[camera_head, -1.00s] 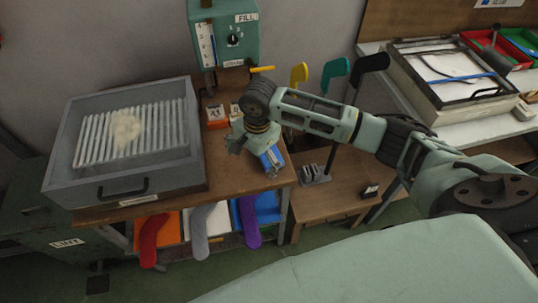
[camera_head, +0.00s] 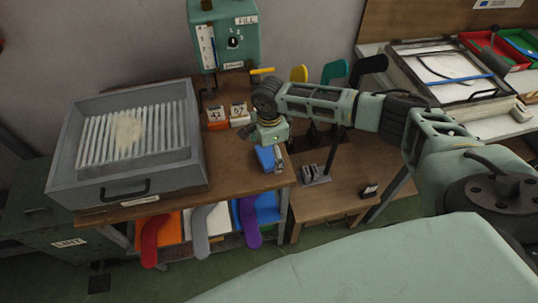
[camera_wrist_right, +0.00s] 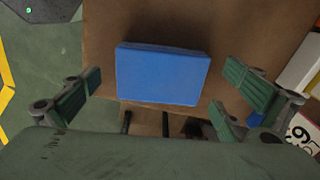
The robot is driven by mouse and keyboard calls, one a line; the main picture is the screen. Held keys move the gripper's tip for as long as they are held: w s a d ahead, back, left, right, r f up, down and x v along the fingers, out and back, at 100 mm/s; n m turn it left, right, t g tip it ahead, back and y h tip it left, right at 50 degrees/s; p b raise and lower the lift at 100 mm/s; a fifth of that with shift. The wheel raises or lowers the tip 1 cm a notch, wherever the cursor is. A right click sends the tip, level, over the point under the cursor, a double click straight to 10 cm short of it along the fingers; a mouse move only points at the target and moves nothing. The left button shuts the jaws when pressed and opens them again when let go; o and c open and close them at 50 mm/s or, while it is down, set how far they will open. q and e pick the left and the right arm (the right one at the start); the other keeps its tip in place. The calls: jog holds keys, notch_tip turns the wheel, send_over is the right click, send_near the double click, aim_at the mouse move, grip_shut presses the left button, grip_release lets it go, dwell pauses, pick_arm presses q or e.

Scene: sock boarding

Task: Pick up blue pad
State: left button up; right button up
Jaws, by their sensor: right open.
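The blue pad (camera_head: 267,158) lies on the wooden bench top near its right front corner. In the right wrist view the blue pad (camera_wrist_right: 162,74) is a flat rectangular block lying ahead of and between the spread fingers. My right gripper (camera_head: 272,150) is directly over the pad, pointing down, and partly covers it in the head view. In the right wrist view the right gripper (camera_wrist_right: 165,95) is open, with a finger on each side and clear space between each finger and the pad. My left gripper is not in view.
A grey tray with white ribs (camera_head: 60,170) stands on the bench at left. Number cards (camera_head: 217,117) stand behind the pad. A green dispenser (camera_head: 225,35) is at the back. Red, grey and purple socks (camera_head: 150,240) hang below. Coloured foot forms (camera_head: 335,72) stand at right.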

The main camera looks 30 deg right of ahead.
aim_at(272, 155)
jog(key=c, duration=1.1)
jog(key=shift+r, duration=0.1)
jog(key=shift+w+r, duration=0.1)
jog(key=shift+r, duration=0.15)
jog(key=r, duration=0.3)
jog(key=shift+s+d+r+b, duration=0.3)
jog(key=shift+s+r+b, duration=0.05)
jog(key=shift+b, duration=0.05)
jog(key=s+d+r, duration=0.2)
jog(key=s, duration=0.1)
jog(key=s+d+r, duration=0.2)
jog(key=s, duration=0.1)
jog(key=s+d+r+b, duration=0.1)
jog(key=s+r, duration=0.1)
jog(key=s, duration=0.1)
jog(key=shift+s+d+r, duration=0.1)
jog(key=shift+d+r, duration=0.2)
jog(key=shift+d, duration=0.1)
